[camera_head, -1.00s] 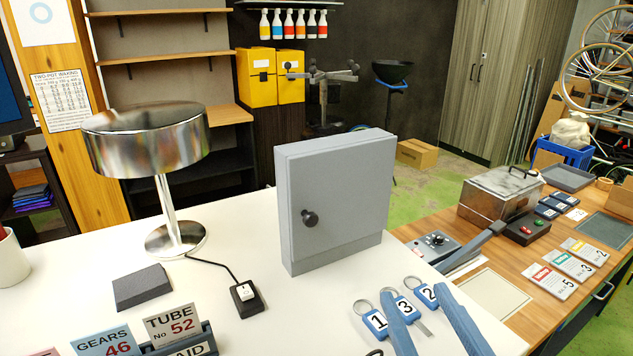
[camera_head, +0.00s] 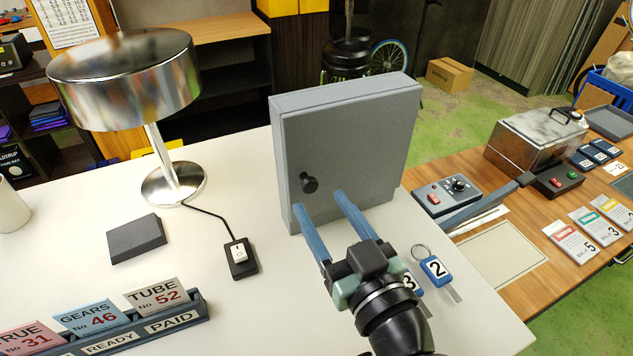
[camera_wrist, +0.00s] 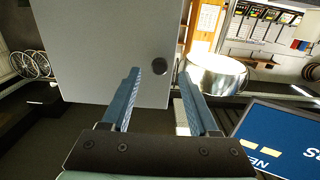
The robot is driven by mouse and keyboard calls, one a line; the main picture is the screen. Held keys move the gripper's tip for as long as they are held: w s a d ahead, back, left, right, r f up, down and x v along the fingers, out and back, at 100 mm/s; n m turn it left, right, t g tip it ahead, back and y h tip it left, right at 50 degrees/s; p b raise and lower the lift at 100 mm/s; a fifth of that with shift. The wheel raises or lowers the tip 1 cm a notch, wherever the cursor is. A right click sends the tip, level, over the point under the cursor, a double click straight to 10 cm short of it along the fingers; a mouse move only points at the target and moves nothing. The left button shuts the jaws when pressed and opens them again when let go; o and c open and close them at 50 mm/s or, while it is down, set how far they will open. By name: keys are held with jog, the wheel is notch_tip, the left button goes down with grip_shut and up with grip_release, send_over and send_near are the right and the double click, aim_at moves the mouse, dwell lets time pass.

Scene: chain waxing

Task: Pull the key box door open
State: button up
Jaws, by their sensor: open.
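The grey key box (camera_head: 345,150) stands upright on the white table, its door shut as far as I can see. A round black knob (camera_head: 309,183) sits on the left side of the door in the head view; it also shows in the wrist view (camera_wrist: 159,66). My gripper (camera_head: 318,212) is open, with two long blue fingers reaching toward the lower front of the box. In the wrist view (camera_wrist: 153,70) the knob appears between and beyond the fingertips. Nothing is between the fingers.
Key tags (camera_head: 434,269) lie right of my gripper, partly hidden by it. A lamp (camera_head: 125,75), its switch (camera_head: 240,256), a dark block (camera_head: 136,238) and a ticket holder (camera_head: 150,335) stand on the left.

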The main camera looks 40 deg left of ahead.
aim_at(311, 189)
jog(key=shift+p+x, duration=0.45)
jog(key=shift+x, duration=1.25)
grip_shut()
